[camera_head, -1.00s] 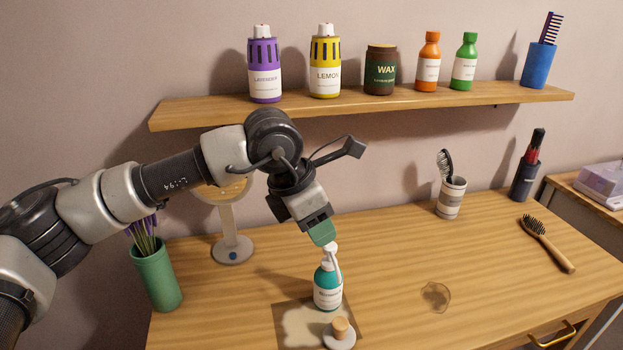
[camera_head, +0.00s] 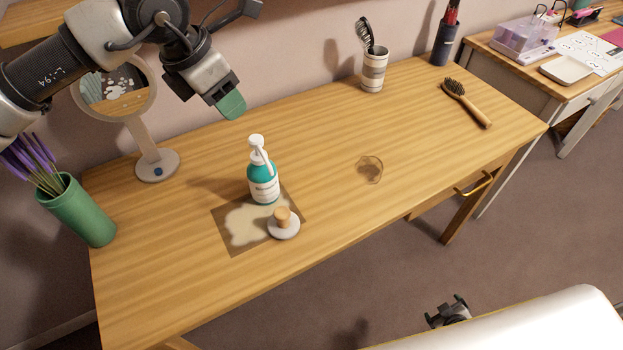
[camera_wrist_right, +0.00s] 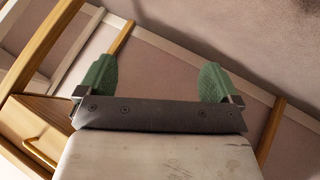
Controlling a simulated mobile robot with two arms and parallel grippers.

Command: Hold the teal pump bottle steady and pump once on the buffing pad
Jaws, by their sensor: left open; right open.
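The teal pump bottle (camera_head: 263,187) stands upright with its white pump head at the back edge of a brown mat (camera_head: 233,242) with a pale patch. The buffing pad (camera_head: 284,229), a pale disc with a wooden knob, sits on the mat just in front and to the right of the bottle. My left gripper (camera_head: 232,106) is open and empty, above and behind the bottle, apart from it; its green fingertips overlap in this view. My right gripper is open and empty in the right wrist view (camera_wrist_right: 157,80), with its two green fingers wide apart. It also shows low in the head view (camera_head: 445,306), below the table.
A round mirror (camera_head: 157,166) and a green vase (camera_head: 80,214) stand at the left. A brush cup (camera_head: 374,72), a dark holder (camera_head: 445,43) and a hairbrush (camera_head: 466,103) are at the back right. A brown stain (camera_head: 370,169) lies right of the bottle. The right front tabletop is clear.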

